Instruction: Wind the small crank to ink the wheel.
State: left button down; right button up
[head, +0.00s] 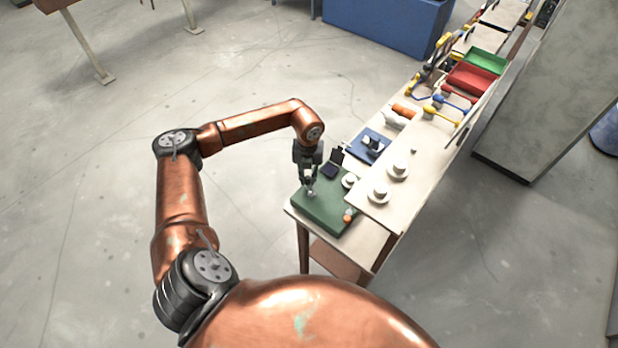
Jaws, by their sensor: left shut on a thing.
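My copper left arm reaches over the near end of the long bench. My left gripper (309,184) points down over a green slab (326,217) and is shut on a small grey part (310,193), which looks like the small crank. The fingers hide most of it. A round white piece (349,181) sits at the slab's far right edge. I cannot tell for sure which part is the wheel. A small orange and grey item (350,215) lies at the slab's right edge. My right gripper is not in view.
Right of the slab, a pale raised board (385,216) bears white spool-like pieces (380,192). Behind are a blue pad (364,150), an orange item (403,110), a red tray (470,79) and a green tray (486,64).

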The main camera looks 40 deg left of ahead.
aim_at(307, 177)
pick_arm(q)
jog(key=shift+a, duration=0.1)
dwell(0.4)
jog(key=c, duration=1.8)
grip_release()
jog(key=shift+c, duration=0.2)
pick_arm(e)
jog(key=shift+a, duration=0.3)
pick_arm(q)
jog(key=shift+r, duration=0.25)
notch_tip(307, 177, up, 12)
jog(key=shift+f, duration=0.25)
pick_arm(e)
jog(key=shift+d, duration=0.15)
pick_arm(q)
jog(key=shift+s+f, duration=0.1)
